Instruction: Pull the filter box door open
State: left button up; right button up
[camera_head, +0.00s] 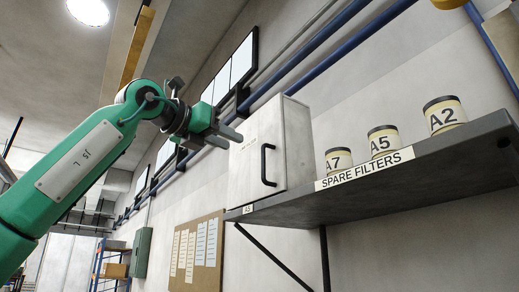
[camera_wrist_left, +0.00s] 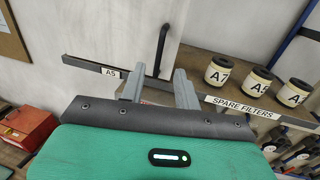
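The white filter box (camera_head: 297,145) stands on the grey wall shelf (camera_head: 440,165). Its door (camera_head: 245,170) looks shut and carries a black upright bar handle (camera_head: 267,165). The handle also shows in the left wrist view (camera_wrist_left: 161,48), beyond the fingertips and between their directions. My left gripper (camera_head: 229,139) is raised in front of the door, up and left of the handle in the head view. In the left wrist view its two grey fingers (camera_wrist_left: 158,84) stand apart with nothing between them. It appears clear of the handle. My right gripper is in neither view.
Several filter cans stand on the shelf right of the box, among them A7 (camera_head: 338,160), A5 (camera_head: 383,140) and A2 (camera_head: 443,115). The shelf's front edge bears a SPARE FILTERS label (camera_head: 365,169). A notice board (camera_head: 197,252) hangs below, left of the shelf.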

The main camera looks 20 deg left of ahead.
pick_arm(q)
jog(key=p+x, duration=0.4)
jog(key=x, duration=0.6)
jog(key=shift+w, duration=0.15)
grip_shut()
